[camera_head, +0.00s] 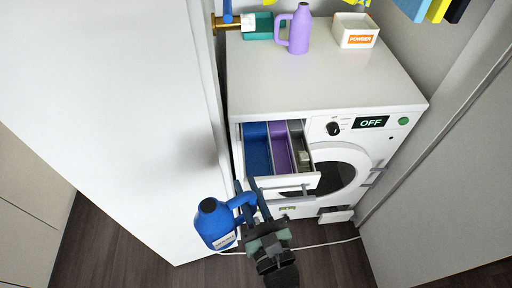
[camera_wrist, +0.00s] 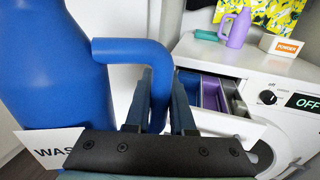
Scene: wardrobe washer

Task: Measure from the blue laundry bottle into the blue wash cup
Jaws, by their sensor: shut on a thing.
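The blue laundry bottle (camera_head: 212,224) has a dark cap and a white label; it also shows large at the left of the wrist view (camera_wrist: 50,65). My gripper (camera_head: 246,200) is shut on its handle, and the fingers (camera_wrist: 160,88) lie either side of the handle's grip in the wrist view. The bottle hangs in front and left of the washer drawer, roughly upright. The open drawer has a blue compartment (camera_head: 256,150) at its left, which appears to be the blue wash cup; it also shows in the wrist view (camera_wrist: 188,85). Its contents cannot be made out.
Beside the blue compartment are a purple (camera_head: 279,150) and a grey one (camera_head: 297,145). The washer (camera_head: 330,85) bears a purple bottle (camera_head: 299,30), a white powder box (camera_head: 355,30) and a teal tray (camera_head: 262,32). Its display (camera_head: 371,122) reads OFF. A tall white panel (camera_head: 120,110) stands close left.

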